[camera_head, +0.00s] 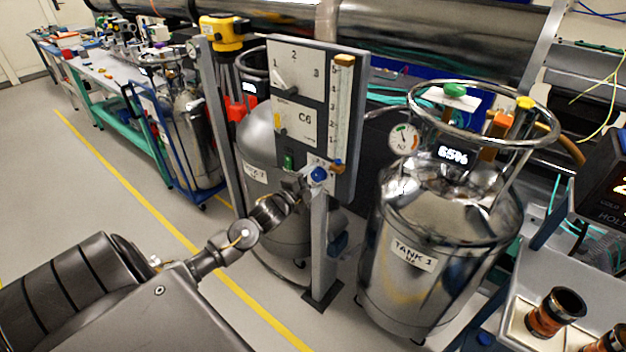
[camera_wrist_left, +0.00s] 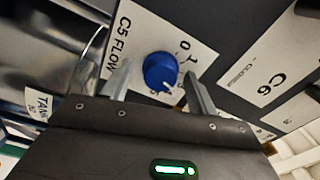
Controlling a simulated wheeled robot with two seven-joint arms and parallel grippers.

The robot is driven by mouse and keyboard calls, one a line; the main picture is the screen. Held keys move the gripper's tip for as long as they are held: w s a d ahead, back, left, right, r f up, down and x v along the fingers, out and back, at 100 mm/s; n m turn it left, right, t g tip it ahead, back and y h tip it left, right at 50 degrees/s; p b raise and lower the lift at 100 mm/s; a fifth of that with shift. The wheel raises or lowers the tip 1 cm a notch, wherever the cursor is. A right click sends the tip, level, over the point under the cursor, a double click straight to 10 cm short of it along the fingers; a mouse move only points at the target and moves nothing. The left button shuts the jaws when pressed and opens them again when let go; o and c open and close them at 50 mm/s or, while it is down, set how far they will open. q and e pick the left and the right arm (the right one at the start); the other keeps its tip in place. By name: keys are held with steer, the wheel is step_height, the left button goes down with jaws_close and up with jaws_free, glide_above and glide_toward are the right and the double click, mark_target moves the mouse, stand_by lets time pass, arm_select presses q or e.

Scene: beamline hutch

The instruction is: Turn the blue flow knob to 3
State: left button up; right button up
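The blue flow knob (camera_head: 318,174) sits low on the grey upright panel (camera_head: 358,110), below a vertical scale tube (camera_head: 343,105) with numbers beside it. The knob also shows in the left wrist view (camera_wrist_left: 158,70), on a white plate (camera_wrist_left: 150,35) reading "C5 FLOW". A 0 and a 1 show beside it; other marks are hidden or unclear. A small white mark shows on the knob's lower edge. My left gripper (camera_head: 305,182) is at the knob, its open fingers on either side with gaps visible; I cannot tell any contact. My right gripper is not in view.
The panel also carries a 1-2-3 selector lever (camera_head: 287,84) and a C6 plate (camera_head: 305,122). Tank 1 (camera_head: 400,285) stands to the right, and another tank (camera_head: 258,150) stands behind the panel. The floor left of the yellow line (camera_head: 160,210) is clear.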

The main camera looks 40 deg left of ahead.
arm_select(q)
steer(key=s+b, duration=0.2)
steer(key=s, duration=0.8)
steer(key=shift+s, duration=0.4)
steer(key=shift+d, duration=0.1)
